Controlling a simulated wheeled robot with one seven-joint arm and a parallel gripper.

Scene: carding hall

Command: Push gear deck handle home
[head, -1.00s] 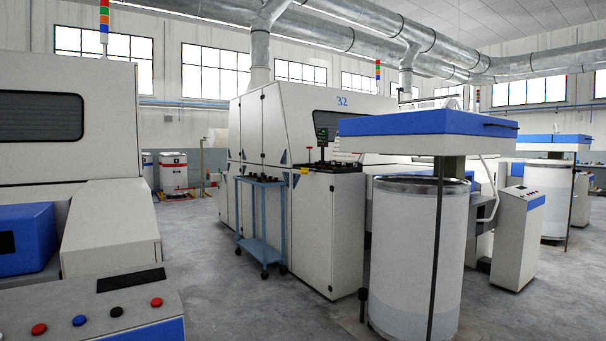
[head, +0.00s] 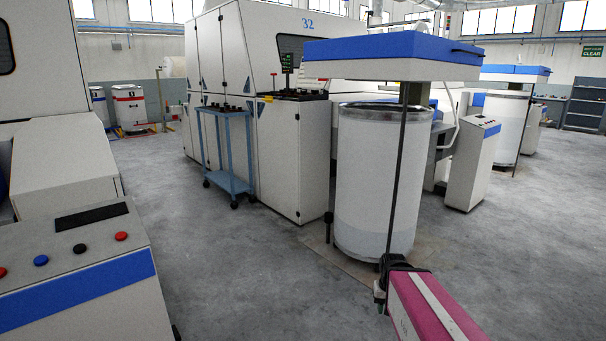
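The carding machine marked 32 (head: 308,24) stands left of centre. At its near end is a pale cabinet (head: 292,155) with a dark top deck (head: 300,95) carrying small dark parts. A small yellow piece (head: 267,99) sits at the deck's left edge. I cannot make out which part is the gear deck handle or how far in it is. My gripper (head: 380,304) shows small at the lower right, at the end of my pink arm. It is well short of the cabinet and touches nothing I can see. Its fingers are too small to read.
A blue trolley (head: 229,160) with dark items on top stands against the cabinet's left side. A tall pale can (head: 375,190) under a blue-edged head (head: 390,52) stands to the right. A button console (head: 75,270) fills the lower left. Grey floor (head: 240,270) is clear between.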

